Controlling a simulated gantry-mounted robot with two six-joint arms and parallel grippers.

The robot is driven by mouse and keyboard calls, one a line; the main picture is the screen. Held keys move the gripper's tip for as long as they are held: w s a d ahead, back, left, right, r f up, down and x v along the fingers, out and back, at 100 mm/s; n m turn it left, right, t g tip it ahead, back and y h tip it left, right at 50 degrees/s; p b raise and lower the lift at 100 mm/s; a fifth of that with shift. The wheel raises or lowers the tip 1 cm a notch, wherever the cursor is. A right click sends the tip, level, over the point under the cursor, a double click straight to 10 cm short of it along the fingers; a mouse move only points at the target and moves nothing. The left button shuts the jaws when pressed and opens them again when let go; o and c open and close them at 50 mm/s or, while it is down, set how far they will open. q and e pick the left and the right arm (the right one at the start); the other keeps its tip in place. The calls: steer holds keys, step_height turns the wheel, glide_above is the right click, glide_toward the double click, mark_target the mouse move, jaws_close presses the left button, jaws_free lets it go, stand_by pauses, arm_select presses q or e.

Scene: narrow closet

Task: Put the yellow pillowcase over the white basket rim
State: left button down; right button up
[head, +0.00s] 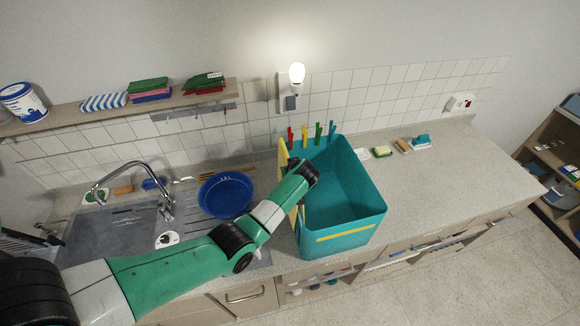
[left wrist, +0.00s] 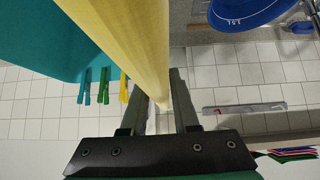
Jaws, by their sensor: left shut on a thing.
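The yellow pillowcase (head: 283,154) shows as narrow strips along the left side of a teal basket (head: 350,245), mostly hidden by my left arm. The basket is teal, not white, and stands open-topped on the counter. In the left wrist view the pillowcase (left wrist: 128,40) hangs as a long fold, beside the teal basket wall (left wrist: 50,45). My left gripper (left wrist: 158,88) is shut on the pillowcase, with cloth between its fingers. In the head view the fingers are hidden behind the wrist at the basket's left side. My right gripper is not in view.
Left of the basket are a blue bowl (head: 226,195) and a sink (head: 110,232) with a tall faucet (head: 130,168). Sponges (head: 383,152) lie to the right. The counter's right end (head: 470,170) is clear.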

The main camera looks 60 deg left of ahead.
arm_select(q)
step_height(320, 180, down, 9)
steer(key=b, duration=0.4)
steer(key=shift+b, duration=0.35)
stand_by(0.3)
steer(key=c, duration=0.6)
jaws_free()
steer(key=shift+d+r, duration=0.2)
steer(key=shift+r, duration=0.15)
steer(key=p+v, duration=0.4)
steer(key=v, duration=0.5)
steer(key=shift+d+r, duration=0.3)
steer(key=shift+s+d+r, duration=0.2)
steer(key=shift+d+r, duration=0.15)
